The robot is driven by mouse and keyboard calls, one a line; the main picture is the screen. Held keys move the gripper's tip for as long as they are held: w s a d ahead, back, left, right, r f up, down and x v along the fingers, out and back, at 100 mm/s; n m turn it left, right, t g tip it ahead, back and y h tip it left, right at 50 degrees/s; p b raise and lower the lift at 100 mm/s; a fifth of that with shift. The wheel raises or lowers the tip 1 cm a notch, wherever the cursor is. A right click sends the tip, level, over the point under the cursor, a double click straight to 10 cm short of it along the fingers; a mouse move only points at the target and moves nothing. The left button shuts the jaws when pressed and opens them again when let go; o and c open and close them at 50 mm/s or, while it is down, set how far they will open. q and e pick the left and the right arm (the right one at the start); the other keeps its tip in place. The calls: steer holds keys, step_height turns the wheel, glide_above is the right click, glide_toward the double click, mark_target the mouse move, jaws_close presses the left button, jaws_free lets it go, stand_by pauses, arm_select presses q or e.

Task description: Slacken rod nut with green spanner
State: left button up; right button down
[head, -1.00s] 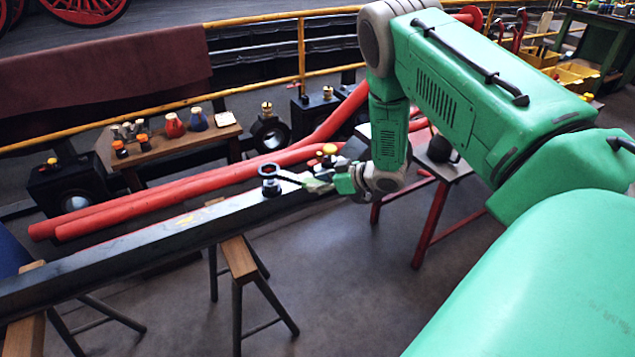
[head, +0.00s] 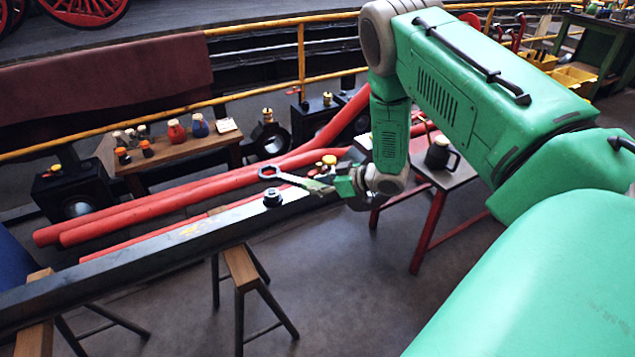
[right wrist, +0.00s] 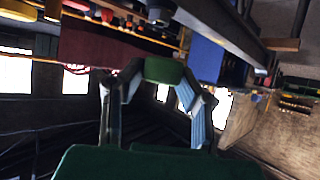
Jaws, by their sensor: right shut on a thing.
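The spanner (head: 292,178) has a dark ring end and points left from my right gripper (head: 340,187). In the right wrist view its green grip (right wrist: 164,70) sits between the two fingers of my right gripper (right wrist: 160,84), which is shut on it. The rod nut (head: 272,197) is a dark nut standing on top of the long dark rod (head: 150,248). The spanner's ring appears above the nut in the picture, with a visible gap between them. My left gripper is not in view.
The rod lies on wooden-topped trestles (head: 240,268). Red pipes (head: 170,205) run behind it. A wooden bench (head: 185,152) with small bottles stands farther back. A red-legged table (head: 455,178) with a dark mug (head: 441,155) is at right. A yellow railing (head: 250,90) crosses behind.

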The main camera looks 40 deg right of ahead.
steer(key=s+a+p, duration=0.4)
steer(key=s+a, duration=0.3)
steer(key=s, duration=0.4)
